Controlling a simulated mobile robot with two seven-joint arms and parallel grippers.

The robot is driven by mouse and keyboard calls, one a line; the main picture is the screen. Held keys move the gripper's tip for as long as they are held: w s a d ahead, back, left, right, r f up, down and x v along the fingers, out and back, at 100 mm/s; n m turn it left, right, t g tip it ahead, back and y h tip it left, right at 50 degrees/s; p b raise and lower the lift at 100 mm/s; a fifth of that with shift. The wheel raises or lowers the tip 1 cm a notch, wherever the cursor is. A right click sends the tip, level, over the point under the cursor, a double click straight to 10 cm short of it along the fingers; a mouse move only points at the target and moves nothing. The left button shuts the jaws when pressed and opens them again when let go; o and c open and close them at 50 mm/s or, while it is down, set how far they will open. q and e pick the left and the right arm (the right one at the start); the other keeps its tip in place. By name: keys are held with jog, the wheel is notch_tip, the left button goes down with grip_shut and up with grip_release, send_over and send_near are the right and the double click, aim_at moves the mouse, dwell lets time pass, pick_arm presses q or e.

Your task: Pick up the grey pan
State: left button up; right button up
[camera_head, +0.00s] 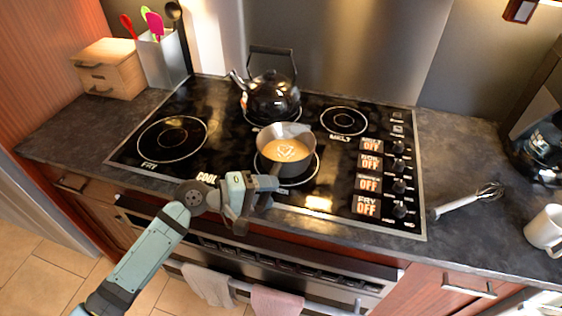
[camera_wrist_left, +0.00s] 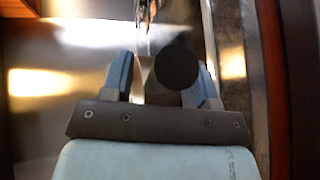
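The grey pan (camera_head: 266,142) stands on the front middle burner of the black cooktop and holds an orange-yellow liquid. My left gripper (camera_head: 272,190) is at the cooktop's front edge, just in front of the pan. Its fingers stand apart in the left wrist view (camera_wrist_left: 165,85). A dark round shape (camera_wrist_left: 177,65) shows between them, nearer the right finger, with a gap on the left. It may be the end of the pan's handle, but I cannot be sure. The handle is mostly hidden behind my gripper in the head view. My right gripper is out of view.
A black kettle (camera_head: 270,95) stands behind the pan. Control knobs (camera_head: 399,166) line the cooktop's right side. A whisk (camera_head: 468,199) and a white mug (camera_head: 545,230) are on the right counter. Towels (camera_head: 208,286) hang on the oven handle below.

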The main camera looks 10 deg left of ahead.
pick_arm(q)
grip_shut()
jog(key=shift+r, duration=0.15)
